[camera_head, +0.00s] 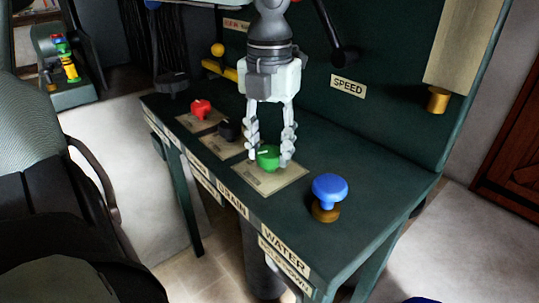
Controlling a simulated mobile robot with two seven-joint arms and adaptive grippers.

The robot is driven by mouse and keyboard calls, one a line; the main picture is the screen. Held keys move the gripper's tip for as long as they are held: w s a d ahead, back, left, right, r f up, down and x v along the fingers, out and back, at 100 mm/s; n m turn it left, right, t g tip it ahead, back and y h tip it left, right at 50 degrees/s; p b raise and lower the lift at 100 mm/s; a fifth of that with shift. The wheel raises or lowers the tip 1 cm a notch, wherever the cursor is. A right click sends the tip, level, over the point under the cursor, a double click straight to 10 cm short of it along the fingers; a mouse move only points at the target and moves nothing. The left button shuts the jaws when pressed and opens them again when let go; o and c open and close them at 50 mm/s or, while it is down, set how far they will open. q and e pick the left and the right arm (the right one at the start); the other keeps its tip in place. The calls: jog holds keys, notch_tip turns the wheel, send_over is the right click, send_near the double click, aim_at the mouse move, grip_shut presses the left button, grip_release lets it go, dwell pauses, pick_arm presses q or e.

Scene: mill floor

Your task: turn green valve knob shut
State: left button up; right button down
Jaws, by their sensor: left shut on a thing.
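The green valve knob (268,158) sits on a tan label plate (271,184) on the dark green bench, in the head view. My left gripper (269,160) points straight down over it. A light mark shows on the knob's top, partly hidden between the fingers. The plate's writing is too small to read. My right gripper does not show.
A red knob (201,109) and a black knob (229,130) stand to the left of the green one. A blue mushroom-shaped knob (329,192) on a brass base stands to the right, near the bench (375,190) edge. A panel labelled SPEED (348,86) rises behind.

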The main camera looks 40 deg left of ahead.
pick_arm(q)
jog(key=m+b, duration=0.2)
jog(key=m, duration=0.1)
jog(key=shift+f+m, duration=0.1)
jog(key=shift+m, duration=0.8)
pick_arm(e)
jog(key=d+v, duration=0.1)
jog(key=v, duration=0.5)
pick_arm(q)
jog(key=m+b, duration=0.1)
jog(key=m, duration=0.5)
jog(key=shift+m, duration=1.6)
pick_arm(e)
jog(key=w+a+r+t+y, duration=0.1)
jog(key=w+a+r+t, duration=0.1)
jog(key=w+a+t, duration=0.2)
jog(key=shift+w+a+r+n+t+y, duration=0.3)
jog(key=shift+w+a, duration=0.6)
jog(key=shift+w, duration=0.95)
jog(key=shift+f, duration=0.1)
pick_arm(q)
jog(key=o, duration=1.2)
jog(key=shift+c, duration=0.2)
